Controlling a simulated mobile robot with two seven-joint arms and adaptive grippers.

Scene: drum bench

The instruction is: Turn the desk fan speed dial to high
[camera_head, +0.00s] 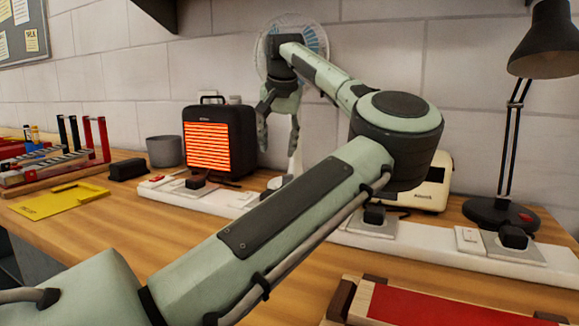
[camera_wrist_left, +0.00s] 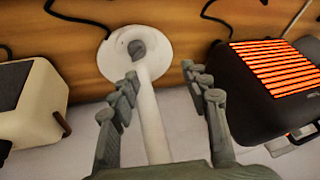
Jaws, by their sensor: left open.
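The desk fan (camera_head: 318,38) stands against the back wall, its blue-bladed cage partly hidden behind my left arm. In the left wrist view its round white base (camera_wrist_left: 118,52) carries a grey dial (camera_wrist_left: 138,49); its setting cannot be read. The fan's white stem (camera_wrist_left: 152,125) runs between the fingers there. My left gripper (camera_head: 278,146) is open and points down in front of the fan. In the left wrist view the gripper (camera_wrist_left: 160,72) has its fingers apart, with the dial beyond the tips and no contact visible. My right gripper is not in view.
A glowing heater (camera_head: 220,140) stands left of the fan and a cream appliance (camera_head: 425,188) stands right of it. A long white power strip (camera_head: 450,250) with plugs crosses the bench in front. A black lamp (camera_head: 500,212) stands at the right.

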